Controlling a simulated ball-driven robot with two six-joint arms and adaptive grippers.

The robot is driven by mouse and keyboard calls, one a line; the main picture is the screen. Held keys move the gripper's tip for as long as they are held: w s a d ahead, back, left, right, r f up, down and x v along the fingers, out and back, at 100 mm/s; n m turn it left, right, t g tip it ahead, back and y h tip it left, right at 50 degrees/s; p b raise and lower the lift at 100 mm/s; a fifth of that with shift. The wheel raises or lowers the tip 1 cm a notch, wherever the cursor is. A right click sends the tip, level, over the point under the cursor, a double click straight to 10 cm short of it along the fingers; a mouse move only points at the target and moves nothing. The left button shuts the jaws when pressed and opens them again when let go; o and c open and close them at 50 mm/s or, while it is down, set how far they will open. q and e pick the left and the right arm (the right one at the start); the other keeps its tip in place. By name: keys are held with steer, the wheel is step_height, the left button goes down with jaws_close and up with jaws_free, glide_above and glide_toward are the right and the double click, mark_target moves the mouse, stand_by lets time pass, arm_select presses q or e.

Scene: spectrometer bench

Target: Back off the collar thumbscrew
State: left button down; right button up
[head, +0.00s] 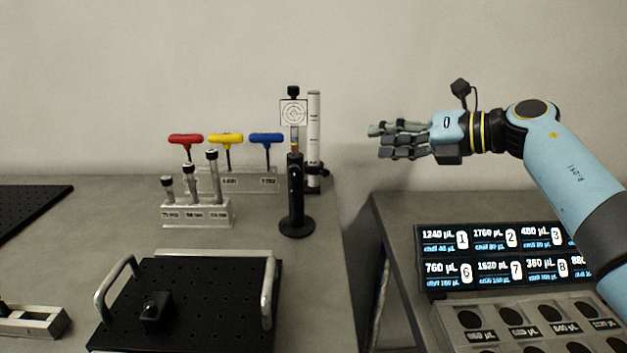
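A black post holder (295,192) stands upright on a round base (296,228) near the right edge of the left bench. A post with coloured bands rises from it and carries a white target card (293,113) with a black knob on top. The collar thumbscrew is too small to make out clearly on the holder. My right gripper (376,142) is right of the post, in the air over the gap between benches. Its fingers point left, spread apart and empty, clear of the post. My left gripper is not in view.
A white labelled column (314,135) stands close behind the post. A hex-key rack (250,180) and a rack of short posts (198,214) are to the left. A black breadboard (215,305) with handles lies in front. A lit display (500,257) and a tray are on the right bench.

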steer(key=b, duration=0.5)
glide_toward(328, 173)
steer(key=s+d, duration=0.1)
steer(key=b+x, duration=0.7)
steer(key=x, duration=0.2)
steer(key=shift+d+f, duration=0.1)
steer(key=shift+w+a+b, duration=0.35)
steer(key=shift+w+a, duration=0.05)
steer(key=shift+a, duration=0.2)
jaws_close()
